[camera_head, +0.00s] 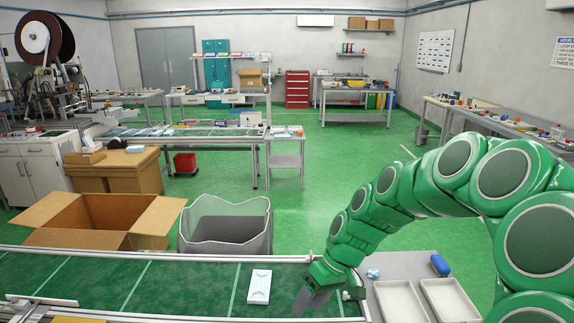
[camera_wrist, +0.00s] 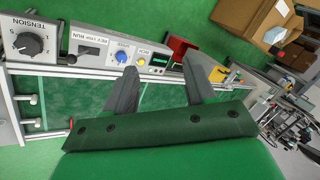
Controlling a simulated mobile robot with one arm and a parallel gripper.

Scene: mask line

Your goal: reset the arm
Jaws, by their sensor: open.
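My green arm reaches in from the right in the head view and bends down to the conveyor's right end. My gripper (camera_head: 314,299) hangs low over the green conveyor belt (camera_head: 190,287), with its grey fingers pointing down. In the wrist view my gripper (camera_wrist: 158,82) shows two grey fingers spread apart with nothing between them. A white packet (camera_head: 259,286) lies on the belt to the left of my gripper, apart from it. Whether the fingertips touch the belt cannot be told.
Two pale trays (camera_head: 401,301) and a blue object (camera_head: 440,265) lie right of the belt. An open cardboard box (camera_head: 75,240) and a grey bin (camera_head: 226,240) stand behind it. A control panel (camera_wrist: 90,45) with knobs shows in the wrist view.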

